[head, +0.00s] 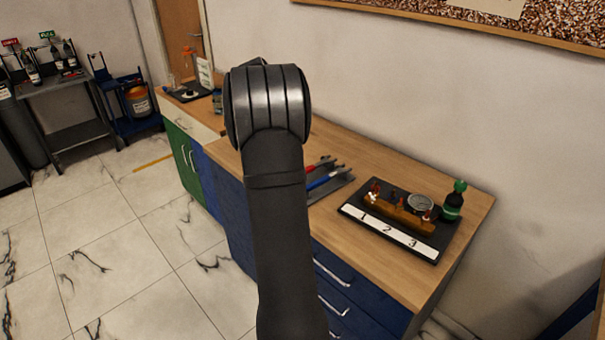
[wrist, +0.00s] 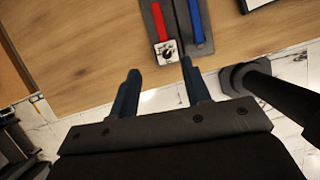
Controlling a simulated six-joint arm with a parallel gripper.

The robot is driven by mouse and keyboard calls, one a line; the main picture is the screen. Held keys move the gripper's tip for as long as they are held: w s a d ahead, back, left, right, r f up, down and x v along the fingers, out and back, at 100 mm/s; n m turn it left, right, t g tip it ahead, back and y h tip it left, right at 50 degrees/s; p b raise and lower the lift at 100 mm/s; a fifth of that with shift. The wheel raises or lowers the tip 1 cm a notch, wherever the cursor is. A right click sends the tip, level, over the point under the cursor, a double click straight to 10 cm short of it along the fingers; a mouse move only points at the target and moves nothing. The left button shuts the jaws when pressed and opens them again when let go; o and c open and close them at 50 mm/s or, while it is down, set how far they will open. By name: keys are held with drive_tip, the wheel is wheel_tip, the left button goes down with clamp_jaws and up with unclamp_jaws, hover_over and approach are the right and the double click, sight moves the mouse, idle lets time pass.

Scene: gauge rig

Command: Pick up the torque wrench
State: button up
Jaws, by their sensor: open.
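Two long-handled tools lie side by side on a dark grey tray (head: 337,188) on the wooden bench: a red-handled tool (head: 322,162) and a blue-handled tool (head: 328,178). The wrist view shows the red handle (wrist: 159,22) and the blue handle (wrist: 196,20) at the top, with a small square piece with a black dial (wrist: 167,51) below the red one. I cannot tell which tool is the torque wrench. My gripper (wrist: 160,68) is open and empty, its fingers pointing toward the tray, with the dial piece between the fingertips in the picture. In the head view my arm hides the gripper.
A black board (head: 438,252) labelled 1, 2, 3 holds a brown block with fittings and a round gauge (head: 421,203). The bench's front edge is close to the tray. Bare wood (head: 375,160) lies behind.

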drive_tip(key=x, duration=1.7)
drive_tip(key=shift+d+f, duration=0.1)
clamp_jaws()
